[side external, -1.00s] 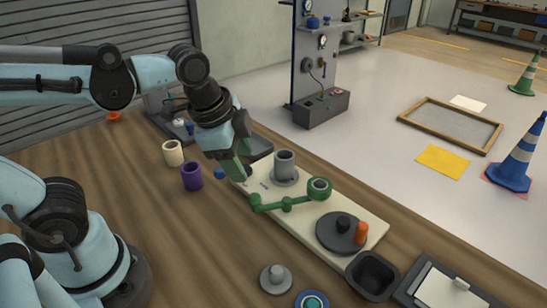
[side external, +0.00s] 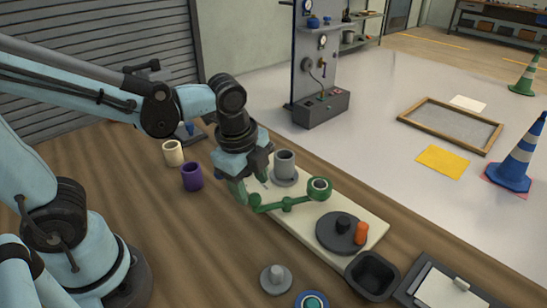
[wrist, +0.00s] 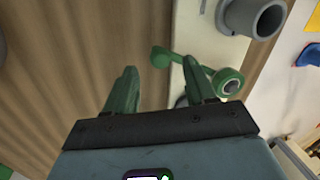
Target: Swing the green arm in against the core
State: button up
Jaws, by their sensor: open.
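The green arm (side external: 288,205) lies on the cream board (side external: 375,235), with a round knob at its left end and a ring-shaped roller at its right end. The grey core (side external: 285,163), an upright hollow cylinder, stands behind it, apart from the roller. My gripper (side external: 253,188) is open and empty, pointing down near the arm's knob end. In the wrist view, the green arm (wrist: 222,76) shows its knob between my two green fingertips; the right finger hides part of the arm. The core (wrist: 255,17) is at the top right there. Whether a finger touches the knob is unclear.
A dark disc (side external: 337,236) with a black knob and an orange peg (side external: 361,232) is at the board's right end. A black bin (side external: 372,274) sits beyond it. Purple (side external: 191,177) and cream (side external: 173,152) cups stand left of my gripper.

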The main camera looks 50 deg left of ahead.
aim_at(253, 195)
jog(key=shift+w+a+f, duration=0.1)
jog(key=shift+w+f, duration=0.1)
jog(key=shift+f, duration=0.7)
jog(key=shift+w+f, duration=0.15)
jog(key=shift+f, duration=0.8)
jog(key=shift+w+a+f, duration=0.1)
jog(key=shift+w+f, duration=0.1)
jog(key=shift+f, duration=0.7)
jog(key=shift+c, duration=0.5)
